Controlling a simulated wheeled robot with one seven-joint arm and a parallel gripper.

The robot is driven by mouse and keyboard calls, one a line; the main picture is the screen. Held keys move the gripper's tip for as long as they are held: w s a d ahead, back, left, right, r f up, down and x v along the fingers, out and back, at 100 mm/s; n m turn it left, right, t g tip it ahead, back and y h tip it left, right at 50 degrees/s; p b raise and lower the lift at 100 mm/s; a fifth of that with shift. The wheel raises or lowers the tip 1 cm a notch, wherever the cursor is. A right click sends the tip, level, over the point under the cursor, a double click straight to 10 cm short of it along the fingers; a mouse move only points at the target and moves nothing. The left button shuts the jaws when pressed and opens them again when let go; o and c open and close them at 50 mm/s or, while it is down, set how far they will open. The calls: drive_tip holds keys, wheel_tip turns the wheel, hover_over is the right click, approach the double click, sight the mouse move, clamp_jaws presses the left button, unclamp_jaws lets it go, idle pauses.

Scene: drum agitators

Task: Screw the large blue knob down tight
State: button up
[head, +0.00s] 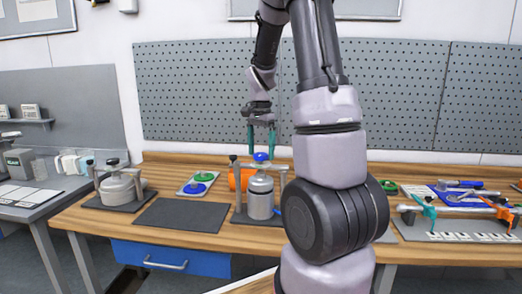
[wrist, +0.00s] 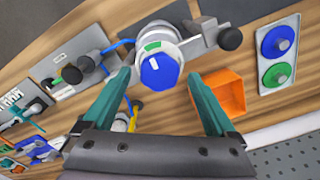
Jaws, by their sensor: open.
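A blue knob (head: 261,156) sits on top of a grey metal drum (head: 260,196) in a clamp frame on the workbench. In the wrist view the blue knob (wrist: 158,75) has a white mark on its face, and a green patch shows on the lid beside it. My gripper (head: 261,141) is above the knob with its teal fingers pointing down. In the wrist view the open fingers of my gripper (wrist: 159,80) lie on either side of the knob. No contact is visible, and their exact height over it is hard to tell.
A black-knobbed clamp post (wrist: 231,38) stands beside the drum. An orange bin (wrist: 222,92) is behind it. A panel with green and blue discs (head: 183,190) lies to the left, near another drum unit (head: 118,189). A bare dark mat (head: 180,216) lies between the units. Clamps and tools (head: 465,200) lie right.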

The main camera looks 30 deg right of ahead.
sight(261, 154)
wheel_tip(261, 154, up, 11)
idle(0.5)
drive_tip(key=shift+f, duration=0.15)
